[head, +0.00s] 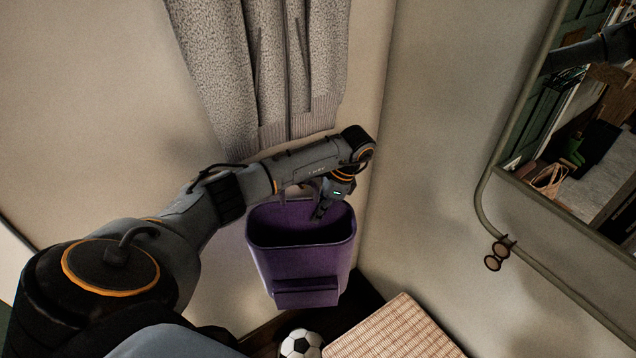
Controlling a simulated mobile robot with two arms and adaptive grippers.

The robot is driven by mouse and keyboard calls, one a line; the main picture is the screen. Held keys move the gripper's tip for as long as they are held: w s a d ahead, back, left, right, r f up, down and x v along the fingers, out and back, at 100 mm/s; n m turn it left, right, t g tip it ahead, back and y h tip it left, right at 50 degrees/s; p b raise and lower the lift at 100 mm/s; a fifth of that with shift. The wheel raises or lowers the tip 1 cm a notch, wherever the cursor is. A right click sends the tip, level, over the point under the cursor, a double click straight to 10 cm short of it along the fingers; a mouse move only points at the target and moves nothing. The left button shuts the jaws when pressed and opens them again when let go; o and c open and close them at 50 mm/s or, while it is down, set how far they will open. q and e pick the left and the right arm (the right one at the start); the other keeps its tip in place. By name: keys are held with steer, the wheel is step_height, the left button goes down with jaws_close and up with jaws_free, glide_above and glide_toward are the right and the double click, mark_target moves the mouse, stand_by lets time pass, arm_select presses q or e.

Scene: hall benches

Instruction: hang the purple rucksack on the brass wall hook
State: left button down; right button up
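The purple rucksack (300,262) is upright in the corner under a hanging grey knit garment, its dark open top facing me. I cannot tell whether the fingers are closed on the rim or loop, or what bears the rucksack's weight. A small brown metal fitting with two round ends (493,263) is on the right wall by the mirror frame; I cannot tell whether it is the brass hook. My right gripper is not in view.
The grey knit garment (262,70) hangs just above my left forearm. A woven wicker surface (400,335) and a football (301,344) are below the rucksack. A framed mirror (482,195) is on the right wall. The wall between corner and mirror is bare.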

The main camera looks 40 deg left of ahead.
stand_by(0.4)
arm_select(q)
steer(key=c, duration=1.5)
jaws_free()
steer(key=shift+o, duration=0.3)
steer(key=v, duration=0.8)
steer(key=shift+r, duration=0.1)
